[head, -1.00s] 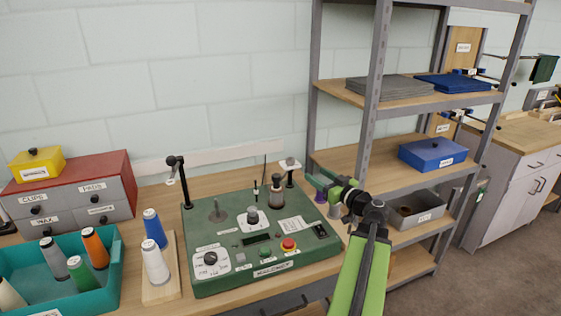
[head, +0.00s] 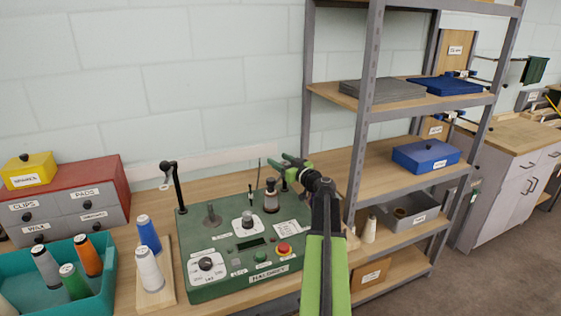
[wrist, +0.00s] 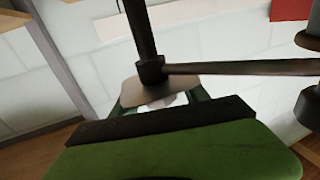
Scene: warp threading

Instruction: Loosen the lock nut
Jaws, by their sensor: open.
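The green machine (head: 225,270) stands on the bench with a dial, a central knob and buttons on its top. At its back right is a short dark post (head: 285,185), partly hidden by my gripper (head: 283,160). My gripper is open at the top of this post. In the wrist view, a dark post with a collar (wrist: 151,70) and a sideways rod (wrist: 240,67) stand just beyond my gripper (wrist: 165,98). A pale plate (wrist: 160,91) lies beneath the collar, with a small white part between the fingers. I cannot clearly make out the lock nut.
A taller black post (head: 180,188) with a hooked arm rises at the machine's back left. Thread cones stand on a wooden board (head: 155,298) and in a teal tray (head: 98,302) at left. A metal shelf (head: 362,110) stands close on the right.

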